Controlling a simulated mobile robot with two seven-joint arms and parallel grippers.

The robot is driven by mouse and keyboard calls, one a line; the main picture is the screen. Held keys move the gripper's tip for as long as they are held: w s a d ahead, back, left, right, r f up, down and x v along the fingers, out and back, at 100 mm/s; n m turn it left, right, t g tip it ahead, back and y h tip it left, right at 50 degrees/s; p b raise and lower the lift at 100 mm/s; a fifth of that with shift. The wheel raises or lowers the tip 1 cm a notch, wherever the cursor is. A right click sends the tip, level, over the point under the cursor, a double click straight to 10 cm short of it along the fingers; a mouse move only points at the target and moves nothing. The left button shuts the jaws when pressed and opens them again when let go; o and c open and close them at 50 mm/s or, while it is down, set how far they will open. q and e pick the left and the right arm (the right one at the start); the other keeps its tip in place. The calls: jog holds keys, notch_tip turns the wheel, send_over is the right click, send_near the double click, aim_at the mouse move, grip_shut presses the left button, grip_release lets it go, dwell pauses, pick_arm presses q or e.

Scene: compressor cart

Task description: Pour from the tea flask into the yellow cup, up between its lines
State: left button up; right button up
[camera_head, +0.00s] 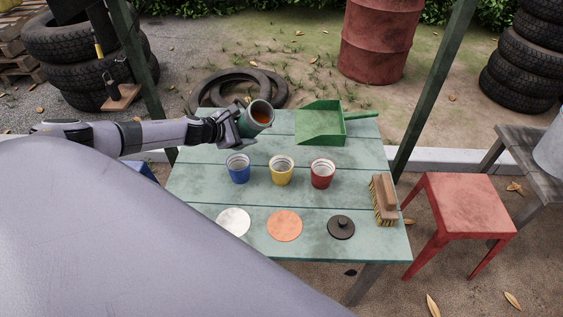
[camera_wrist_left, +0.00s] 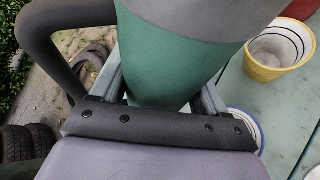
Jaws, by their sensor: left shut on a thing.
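My left gripper (camera_head: 231,127) is shut on the green tea flask (camera_head: 250,124), above the table's back left part. The flask is tilted, its open mouth toward the head camera, with brown-orange tea visible inside. In the left wrist view the flask (camera_wrist_left: 170,60) fills the upper middle between the fingers (camera_wrist_left: 160,95). The yellow cup (camera_head: 281,173) stands upright on the table, in front and to the right of the flask; the wrist view shows lines inside this cup (camera_wrist_left: 275,55). I see no tea in it. My right gripper is not in view.
A blue cup (camera_head: 238,172) and a red cup (camera_head: 322,178) flank the yellow one. A green dustpan (camera_head: 320,125) lies behind. A white disc (camera_head: 234,221), an orange disc (camera_head: 285,225), a black lid (camera_head: 341,228) and a brush (camera_head: 383,200) lie on the table (camera_head: 190,190).

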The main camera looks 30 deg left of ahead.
pick_arm(q)
jog(key=shift+w+r, duration=0.1)
jog(key=shift+r, duration=0.05)
jog(key=shift+a+f+m+y, duration=0.15)
jog(key=shift+f+m+y, duration=0.05)
jog(key=shift+m+y, duration=0.4)
dwell(0.9)
jog(key=shift+a+r+m+y, duration=0.25)
jog(key=shift+r+m+y, duration=0.15)
jog(key=shift+y, duration=0.1)
dwell(1.4)
jog(key=shift+a+f+b, duration=0.1)
jog(key=shift+f+b, duration=0.2)
jog(key=shift+b, duration=0.4)
dwell(0.6)
